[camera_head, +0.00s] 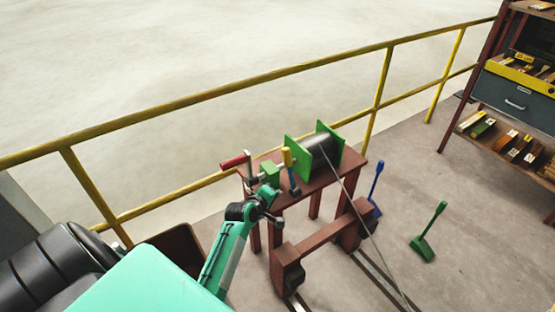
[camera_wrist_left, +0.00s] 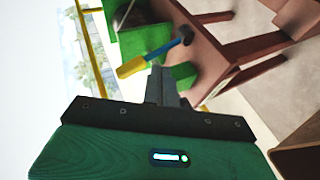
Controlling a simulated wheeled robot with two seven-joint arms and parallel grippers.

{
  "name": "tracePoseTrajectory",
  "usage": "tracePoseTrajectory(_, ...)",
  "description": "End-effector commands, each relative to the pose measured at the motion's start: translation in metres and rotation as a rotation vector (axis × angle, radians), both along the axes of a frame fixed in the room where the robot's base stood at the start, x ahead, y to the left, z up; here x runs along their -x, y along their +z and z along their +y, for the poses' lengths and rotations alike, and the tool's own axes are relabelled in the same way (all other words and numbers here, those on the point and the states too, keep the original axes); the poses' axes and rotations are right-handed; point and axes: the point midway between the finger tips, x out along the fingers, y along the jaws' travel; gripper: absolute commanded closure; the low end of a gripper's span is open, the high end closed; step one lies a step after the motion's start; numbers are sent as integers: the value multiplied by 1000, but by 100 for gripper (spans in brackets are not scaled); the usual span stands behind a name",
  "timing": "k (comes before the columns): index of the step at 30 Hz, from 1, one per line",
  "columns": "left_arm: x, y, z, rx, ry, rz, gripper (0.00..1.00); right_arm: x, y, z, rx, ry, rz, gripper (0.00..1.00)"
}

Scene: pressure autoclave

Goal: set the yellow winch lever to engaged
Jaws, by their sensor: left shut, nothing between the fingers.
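The winch lever has a yellow grip (camera_head: 287,157) on a blue shaft (camera_head: 294,184). In the head view the grip points up, in front of the green-flanged drum (camera_head: 322,150). In the left wrist view the yellow grip (camera_wrist_left: 131,67) lies just beyond and to the left of the fingertips. The blue shaft runs from it up to a dark pivot (camera_wrist_left: 186,35). My left gripper (camera_head: 270,201) is close in front of the lever and below its grip. Its fingers (camera_wrist_left: 160,75) are together and empty. I cannot tell whether they touch the lever. My right gripper is out of view.
The winch stands on a brown table (camera_head: 330,183). A red-handled crank (camera_head: 236,160) sticks out at its left. A yellow railing (camera_head: 200,102) runs behind. A cable crosses right of the brown frame (camera_head: 325,236). Blue (camera_head: 377,180) and green (camera_head: 430,235) shovel-like tools stand right.

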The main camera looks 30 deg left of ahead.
Motion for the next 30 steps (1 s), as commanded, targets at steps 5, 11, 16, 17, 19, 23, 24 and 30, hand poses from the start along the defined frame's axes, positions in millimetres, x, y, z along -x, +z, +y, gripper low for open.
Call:
tracePoseTrajectory(5, -45, 9, 45, 276, 235, -171, 100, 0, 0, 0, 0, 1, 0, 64)
tracePoseTrajectory(11, -65, 12, 72, 452, 377, -281, 100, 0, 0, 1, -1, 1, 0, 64)
tracePoseTrajectory(16, -68, 13, 78, 489, 407, -305, 100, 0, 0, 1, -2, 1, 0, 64)
tracePoseTrajectory(17, -68, 13, 78, 489, 407, -305, 100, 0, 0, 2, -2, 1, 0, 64)
tracePoseTrajectory(19, -68, 13, 77, 488, 407, -304, 100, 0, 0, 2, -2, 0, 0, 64)
tracePoseTrajectory(23, -68, 12, 77, 487, 405, -304, 100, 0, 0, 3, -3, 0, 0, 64)
tracePoseTrajectory(24, -68, 12, 77, 486, 405, -304, 100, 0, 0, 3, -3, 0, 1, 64)
tracePoseTrajectory(30, -81, 6, 80, 487, 404, -303, 100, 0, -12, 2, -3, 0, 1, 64)
